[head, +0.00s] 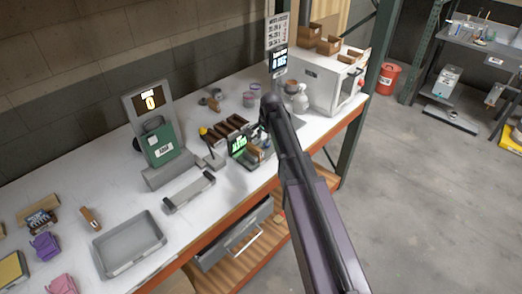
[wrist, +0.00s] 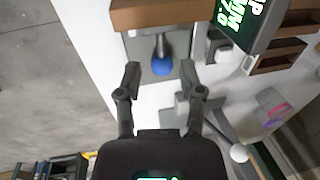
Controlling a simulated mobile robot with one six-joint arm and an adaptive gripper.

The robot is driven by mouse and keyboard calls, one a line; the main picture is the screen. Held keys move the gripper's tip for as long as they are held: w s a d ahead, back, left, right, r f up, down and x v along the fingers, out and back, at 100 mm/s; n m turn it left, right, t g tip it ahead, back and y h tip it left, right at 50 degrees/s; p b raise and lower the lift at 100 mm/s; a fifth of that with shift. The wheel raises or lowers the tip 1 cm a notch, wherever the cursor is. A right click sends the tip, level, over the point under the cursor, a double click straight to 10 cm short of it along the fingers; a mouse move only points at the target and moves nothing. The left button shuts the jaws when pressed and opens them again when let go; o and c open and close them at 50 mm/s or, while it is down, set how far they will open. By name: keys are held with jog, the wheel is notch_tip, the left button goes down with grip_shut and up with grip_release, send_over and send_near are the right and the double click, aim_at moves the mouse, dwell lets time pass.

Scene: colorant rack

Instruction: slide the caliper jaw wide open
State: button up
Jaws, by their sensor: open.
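The caliper appears to be the dark device with a green-lettered display (head: 238,146) on the bench. In the wrist view its display (wrist: 240,18), reading partly "MM", is cut off at the top. Beside it, a blue-tipped knob (wrist: 162,63) on a grey stem stands over a grey plate, next to a wooden block (wrist: 165,14). My gripper (wrist: 161,72) is open and empty, its fingertips on either side of the knob's blue end, with gaps visible. Whether the knob belongs to the jaw is unclear. In the head view my arm partly hides this spot.
A green scale-like unit (head: 160,145), a grey tray (head: 128,268) and a white cabinet (head: 320,82) stand on the bench. The bench's front edge is close by.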

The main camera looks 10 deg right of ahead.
aim_at(262, 148)
jog(key=shift+w+a+f+b, duration=0.1)
jog(key=shift+w+f+b, duration=0.05)
jog(key=shift+f+b, duration=0.6)
jog(key=shift+w+a+f+b, duration=0.1)
jog(key=shift+f+b, duration=0.55)
jog(key=shift+f, duration=0.2)
jog(key=shift+w+a+f+b, duration=0.1)
jog(key=shift+w+f+b, duration=0.05)
jog(key=shift+f+b, duration=0.6)
grip_shut()
